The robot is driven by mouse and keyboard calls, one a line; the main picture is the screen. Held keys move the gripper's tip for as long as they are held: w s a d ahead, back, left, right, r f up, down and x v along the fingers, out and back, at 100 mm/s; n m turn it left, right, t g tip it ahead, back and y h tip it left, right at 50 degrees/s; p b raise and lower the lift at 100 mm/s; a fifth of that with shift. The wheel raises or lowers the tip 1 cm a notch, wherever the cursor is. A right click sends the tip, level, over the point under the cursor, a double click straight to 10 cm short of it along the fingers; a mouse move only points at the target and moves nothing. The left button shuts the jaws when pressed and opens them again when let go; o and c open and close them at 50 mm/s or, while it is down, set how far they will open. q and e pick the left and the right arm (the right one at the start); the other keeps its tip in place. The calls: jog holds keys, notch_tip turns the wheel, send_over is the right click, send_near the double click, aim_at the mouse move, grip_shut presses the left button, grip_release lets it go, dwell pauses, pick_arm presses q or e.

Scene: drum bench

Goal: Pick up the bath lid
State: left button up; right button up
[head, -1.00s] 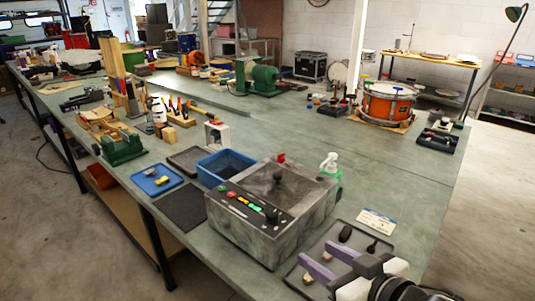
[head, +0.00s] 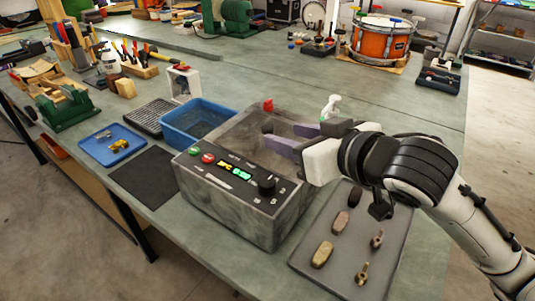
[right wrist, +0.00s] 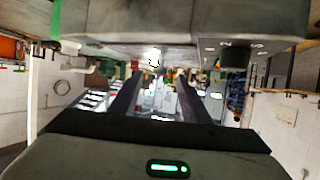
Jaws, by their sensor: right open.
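The bath (head: 235,215) is a grey, stained box with a control panel of coloured buttons and a dark dial on its front. Its grey lid (head: 235,135) lies flat on top. My right gripper (head: 281,135) comes in from the right, open, its two purple fingers apart over the lid's right part. The lid's dark knob does not show; the gripper seems to hide it. In the right wrist view the bath's grey body (right wrist: 150,25) shows along the top, with both fingers below it in the picture. My left gripper is out of view.
A blue bin (head: 195,125) stands left of the bath, with a blue tray (head: 113,145) and black mat (head: 143,178) beyond. A grey tray (head: 340,255) with several small parts lies at the right. A spray bottle (head: 330,107) stands behind. The bench behind is largely clear.

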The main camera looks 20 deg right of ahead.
aim_at(271, 131)
jog(key=shift+w+a+f+b, duration=0.1)
jog(key=shift+w+f+b, duration=0.15)
jog(key=shift+w+b, duration=0.25)
jog(key=x, duration=0.5)
jog(key=shift+a, duration=0.1)
grip_shut()
